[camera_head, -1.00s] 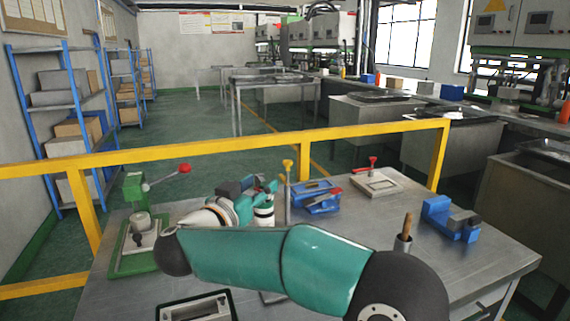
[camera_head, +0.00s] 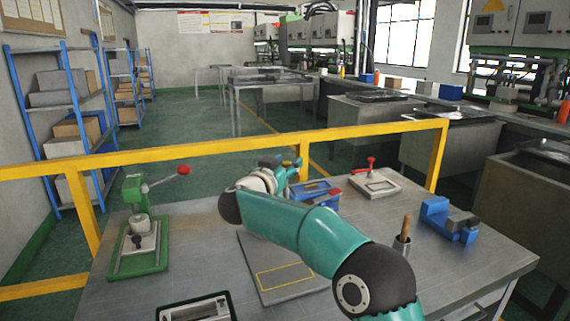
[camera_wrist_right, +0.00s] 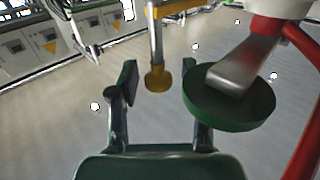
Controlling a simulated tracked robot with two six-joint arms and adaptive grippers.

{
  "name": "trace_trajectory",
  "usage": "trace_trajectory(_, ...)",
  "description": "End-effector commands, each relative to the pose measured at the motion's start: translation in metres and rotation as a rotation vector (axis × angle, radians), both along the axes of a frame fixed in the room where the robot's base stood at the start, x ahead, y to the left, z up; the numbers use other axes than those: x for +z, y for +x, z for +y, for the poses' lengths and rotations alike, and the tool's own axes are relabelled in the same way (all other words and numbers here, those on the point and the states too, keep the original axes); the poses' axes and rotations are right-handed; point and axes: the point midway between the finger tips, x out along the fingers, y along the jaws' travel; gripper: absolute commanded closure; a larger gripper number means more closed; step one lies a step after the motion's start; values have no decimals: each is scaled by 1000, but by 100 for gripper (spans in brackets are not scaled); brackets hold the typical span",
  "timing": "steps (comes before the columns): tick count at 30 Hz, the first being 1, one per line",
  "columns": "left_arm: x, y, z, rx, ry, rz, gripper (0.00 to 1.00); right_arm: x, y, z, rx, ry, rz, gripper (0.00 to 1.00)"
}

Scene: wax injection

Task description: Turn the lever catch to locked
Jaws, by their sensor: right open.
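An upright lever with a yellow end (camera_head: 299,166) stands by the blue fixture (camera_head: 318,190) near the table's far edge; I cannot tell for certain that it is the lever catch. My right gripper (camera_head: 284,163) is beside it, partly hidden by my own arm. In the right wrist view my right gripper (camera_wrist_right: 158,82) is open, and a metal rod with a yellow tip (camera_wrist_right: 157,76) shows between its fingers, with no clear contact. Whether the catch is locked cannot be told. My left gripper is not in view.
A dark green disc (camera_wrist_right: 229,103) under a red and metal part is close to the right finger in the wrist view. A green press (camera_head: 140,240) stands at left, a red-handled clamp (camera_head: 374,182) and blue vise (camera_head: 449,220) at right. A yellow rail (camera_head: 220,147) runs behind the table.

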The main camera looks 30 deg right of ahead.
Motion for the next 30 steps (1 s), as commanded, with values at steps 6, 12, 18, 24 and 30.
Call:
trace_trajectory(6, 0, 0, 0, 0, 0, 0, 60, 0, 0, 0, 0, 0, 0, 53)
trace_trajectory(12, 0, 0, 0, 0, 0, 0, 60, 0, 0, 0, 0, 1, -1, 87)
trace_trajectory(18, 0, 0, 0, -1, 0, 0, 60, 0, 1, 4, 4, 1, -1, 100)
trace_trajectory(24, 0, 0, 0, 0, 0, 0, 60, 1, 1, 2, 25, -1, -2, 100)
trace_trajectory(30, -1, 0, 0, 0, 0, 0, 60, 2, 1, 0, 99, -3, -3, 100)
